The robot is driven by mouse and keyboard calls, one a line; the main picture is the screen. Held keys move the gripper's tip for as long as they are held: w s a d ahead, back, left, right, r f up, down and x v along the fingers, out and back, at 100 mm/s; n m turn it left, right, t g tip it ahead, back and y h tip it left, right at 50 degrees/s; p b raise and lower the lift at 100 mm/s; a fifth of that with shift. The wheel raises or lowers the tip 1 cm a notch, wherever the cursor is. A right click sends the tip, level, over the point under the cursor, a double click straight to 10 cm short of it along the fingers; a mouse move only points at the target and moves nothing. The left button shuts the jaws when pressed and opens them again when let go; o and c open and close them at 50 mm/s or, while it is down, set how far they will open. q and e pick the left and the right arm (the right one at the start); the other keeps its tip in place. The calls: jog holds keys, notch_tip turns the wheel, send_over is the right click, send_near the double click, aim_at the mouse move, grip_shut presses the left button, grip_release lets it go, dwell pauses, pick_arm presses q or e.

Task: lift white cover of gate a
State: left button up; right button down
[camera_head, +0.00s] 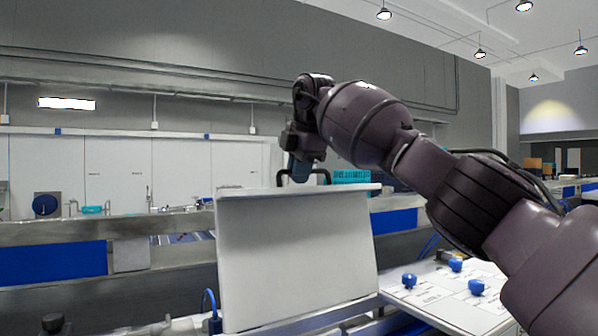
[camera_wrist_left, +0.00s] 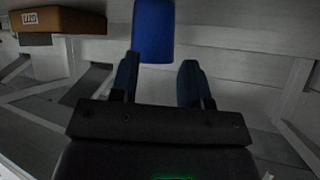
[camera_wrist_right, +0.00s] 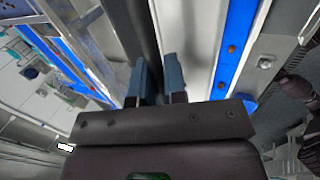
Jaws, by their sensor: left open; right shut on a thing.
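The white cover (camera_head: 295,262) of the gate stands upright in the middle of the head view, a broad pale panel with a black handle (camera_head: 322,177) on its top edge. My right gripper (camera_head: 299,170) comes down from above and is shut on that handle. In the right wrist view the fingertips (camera_wrist_right: 157,78) are close together; what lies between them is hard to make out. My left gripper (camera_wrist_left: 158,82) is open in its wrist view, its fingers apart, with a blue block (camera_wrist_left: 153,32) just beyond them. Lettering naming the gate does not show.
A white panel (camera_head: 432,312) with several blue knobs lies at the lower right, under my right arm. A metal conveyor frame with blue side panels (camera_head: 52,264) runs behind the cover. In the left wrist view a brown box (camera_wrist_left: 58,20) sits at upper left.

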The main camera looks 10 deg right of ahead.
jog(key=shift+f, duration=0.2)
jog(key=c, duration=1.2)
grip_release()
jog(key=shift+r, duration=0.1)
jog(key=v, duration=1)
jog(key=shift+s+r, duration=0.15)
jog(key=shift+r, duration=0.25)
